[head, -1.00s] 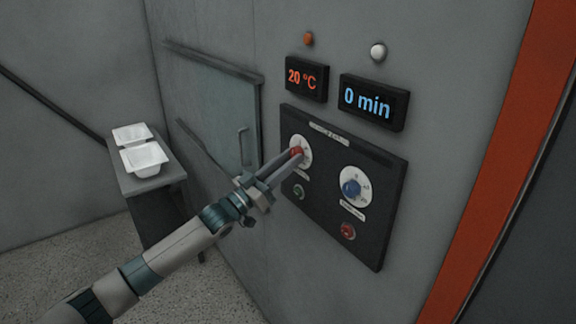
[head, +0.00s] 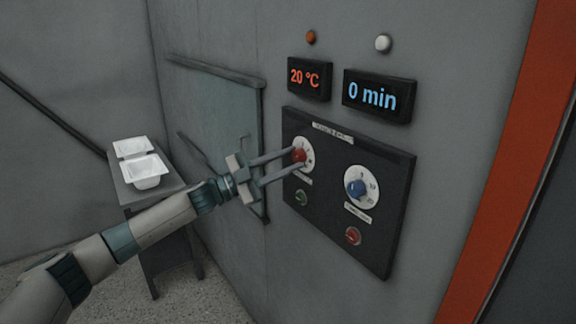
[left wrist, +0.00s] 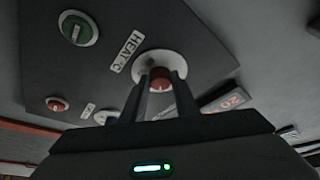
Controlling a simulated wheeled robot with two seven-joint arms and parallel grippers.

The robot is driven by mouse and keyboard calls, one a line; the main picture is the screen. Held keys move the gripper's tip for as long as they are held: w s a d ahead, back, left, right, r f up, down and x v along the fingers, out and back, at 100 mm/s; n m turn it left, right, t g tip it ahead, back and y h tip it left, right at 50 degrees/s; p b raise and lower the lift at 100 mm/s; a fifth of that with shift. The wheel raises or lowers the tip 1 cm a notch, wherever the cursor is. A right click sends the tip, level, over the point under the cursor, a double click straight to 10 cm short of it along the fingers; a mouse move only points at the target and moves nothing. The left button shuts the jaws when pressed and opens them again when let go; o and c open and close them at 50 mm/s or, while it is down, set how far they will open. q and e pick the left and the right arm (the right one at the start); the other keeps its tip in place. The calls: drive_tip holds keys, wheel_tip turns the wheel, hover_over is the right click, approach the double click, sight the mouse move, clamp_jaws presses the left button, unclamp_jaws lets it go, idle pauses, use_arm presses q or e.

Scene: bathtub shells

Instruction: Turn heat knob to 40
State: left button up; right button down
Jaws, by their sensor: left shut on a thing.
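The red heat knob (head: 299,155) sits on a white dial at the upper left of the black control panel (head: 330,215). My left gripper (head: 298,161) reaches it from the left, its two fingers on either side of the knob and shut on it. In the left wrist view the red knob (left wrist: 160,80) shows between the fingertips, beside a label reading HEAT °C (left wrist: 124,52). The temperature display (head: 308,78) reads 20 °C. My right gripper is not in view.
A blue knob (head: 356,188) is right of the heat knob. A green button (head: 301,197) and a red button (head: 352,236) sit below. The time display (head: 378,96) reads 0 min.

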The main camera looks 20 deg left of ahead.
use_arm(q)
drive_tip(key=m, duration=0.2)
drive_tip(key=m+g, duration=0.2)
drive_tip(key=m, duration=0.1)
drive_tip(key=shift+w+a+r+m, duration=0.1)
drive_tip(key=shift+a+r+m, duration=0.05)
drive_tip(key=shift+r+m, duration=0.15)
drive_tip(key=shift+r+m+g+y+p, duration=0.1)
drive_tip(key=shift+m+g+y+p, duration=0.55)
drive_tip(key=shift+m, duration=1.35)
drive_tip(key=o, duration=1.1)
drive_tip(key=shift+c, duration=0.2)
